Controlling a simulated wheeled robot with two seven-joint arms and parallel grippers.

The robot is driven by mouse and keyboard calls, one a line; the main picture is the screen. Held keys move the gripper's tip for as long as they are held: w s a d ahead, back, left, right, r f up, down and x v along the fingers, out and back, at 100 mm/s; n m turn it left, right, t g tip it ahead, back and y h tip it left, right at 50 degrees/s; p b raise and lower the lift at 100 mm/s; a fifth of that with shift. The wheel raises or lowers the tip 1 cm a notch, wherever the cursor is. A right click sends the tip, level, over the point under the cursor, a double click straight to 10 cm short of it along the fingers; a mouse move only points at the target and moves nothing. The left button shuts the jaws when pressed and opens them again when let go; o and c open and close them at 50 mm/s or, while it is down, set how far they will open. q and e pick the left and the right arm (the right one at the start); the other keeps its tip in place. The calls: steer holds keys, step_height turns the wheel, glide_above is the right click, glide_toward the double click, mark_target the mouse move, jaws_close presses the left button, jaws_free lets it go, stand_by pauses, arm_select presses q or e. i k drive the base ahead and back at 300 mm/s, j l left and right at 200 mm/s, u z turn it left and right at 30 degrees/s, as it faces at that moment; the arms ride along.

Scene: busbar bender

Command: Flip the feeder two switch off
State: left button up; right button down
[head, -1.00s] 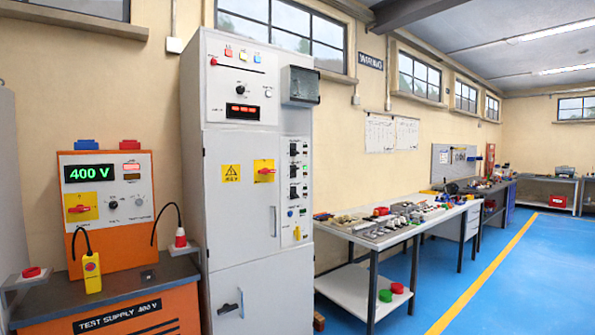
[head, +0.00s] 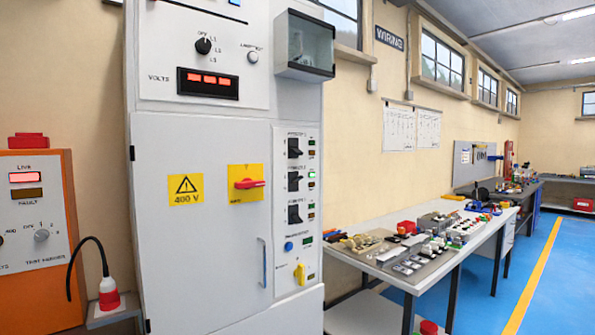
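The switch panel (head: 281,262) is a narrow white strip on the right side of the grey-white cabinet (head: 160,270). It carries a column of three black switches. The upper black switch (head: 294,148) and the lower black switch (head: 294,214) have darker lamps. The labels are too blurred to read surely, and I cannot tell the lever positions. Neither of my grippers is in view.
The cabinet door has a red handle on a yellow plate (head: 247,184) and a 400 V sign (head: 186,189). An orange test supply (head: 30,300) with a cable and red plug (head: 108,294) stands left. A workbench (head: 372,262) with parts stands right. Blue floor lies beyond.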

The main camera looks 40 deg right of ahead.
mark_target(295, 180)
steer(key=i+l, duration=0.85)
steer(key=l, duration=0.1)
